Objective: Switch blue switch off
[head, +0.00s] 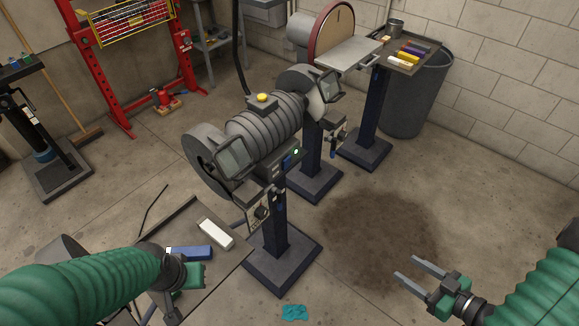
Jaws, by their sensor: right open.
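A grey bench grinder (265,120) stands on a dark blue pedestal in the middle of the head view. A small blue switch (289,161) is on its front, beside a lit green light (296,152). The switch is too small to tell its position. My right gripper (409,268) is at the lower right, open and empty, its two fingers pointing left. It is well apart from the grinder. My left gripper (193,277) is at the lower left, over a dark table and below the grinder. Its fingers are not clear, and it is apart from the switch.
The dark table (228,262) bears a blue block (190,253) and a white block (215,233). A disc sander (330,35) and a grey bin (415,95) stand behind the grinder. A teal cloth (294,312) lies on the floor. Stained floor right of the pedestal is clear.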

